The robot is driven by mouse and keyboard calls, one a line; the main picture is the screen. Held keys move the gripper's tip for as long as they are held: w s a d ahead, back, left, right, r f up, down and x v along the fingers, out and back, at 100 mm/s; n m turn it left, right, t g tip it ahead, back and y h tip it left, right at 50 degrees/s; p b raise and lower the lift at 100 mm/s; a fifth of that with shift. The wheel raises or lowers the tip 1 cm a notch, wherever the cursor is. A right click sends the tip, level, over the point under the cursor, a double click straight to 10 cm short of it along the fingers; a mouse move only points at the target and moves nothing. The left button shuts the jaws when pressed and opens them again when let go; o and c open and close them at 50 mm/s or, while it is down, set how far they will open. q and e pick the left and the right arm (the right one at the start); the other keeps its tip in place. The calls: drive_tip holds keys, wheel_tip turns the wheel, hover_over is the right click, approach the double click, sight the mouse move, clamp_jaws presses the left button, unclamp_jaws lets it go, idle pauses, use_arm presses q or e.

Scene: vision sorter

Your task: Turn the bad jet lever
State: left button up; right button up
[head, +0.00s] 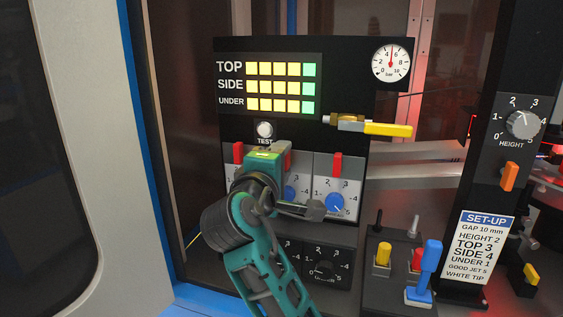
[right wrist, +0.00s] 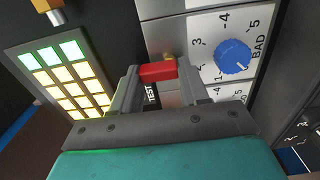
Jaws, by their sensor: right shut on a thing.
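My right gripper (head: 280,158) is at the control panel (head: 352,75), in front of the row of lever plates below the lamps. In the right wrist view, the same gripper (right wrist: 157,75) is shut on a red lever (right wrist: 158,71). This lever is beside a blue knob (right wrist: 233,57) with a number scale and the word BAD. In the head view, other red levers stand at the left (head: 238,152) and right (head: 337,165), both upright. My arm hides much of the middle plate. My left gripper is out of view.
Above are yellow lamps (head: 279,86) with a green column at the right (head: 309,87), and a TEST button (head: 265,129). A yellow valve handle (head: 387,129) projects at the right. A box with coloured levers (head: 398,258) and a SET-UP card (head: 481,248) are at lower right.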

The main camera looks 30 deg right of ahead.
drive_tip(key=shift+r, duration=0.15)
idle(0.3)
drive_tip(key=o, duration=1)
drive_tip(key=shift+o, duration=0.2)
